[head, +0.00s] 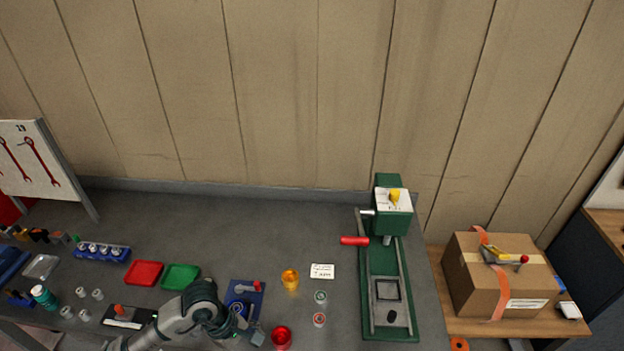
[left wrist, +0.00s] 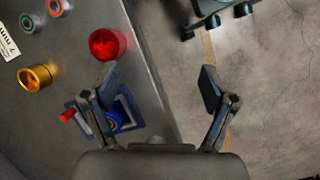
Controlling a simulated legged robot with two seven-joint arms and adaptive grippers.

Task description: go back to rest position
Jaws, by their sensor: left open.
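My left gripper (left wrist: 160,92) is open and empty in the left wrist view, with its two fingers spread wide. One finger is over the grey table edge and the other over the floor. In the head view my left arm comes in from the bottom left, and the gripper (head: 252,335) is at the table's front edge, beside a blue fixture (head: 243,296) with a red handle. A red cup (head: 281,337) stands just right of the gripper. My right gripper is in neither view.
An orange cup (head: 290,279) and a white note (head: 322,271) lie to the right. A green press (head: 388,325) stands at the table's right end. Red (head: 144,273) and green (head: 181,277) trays sit left of centre. A cardboard box (head: 489,275) is on a wooden table at right.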

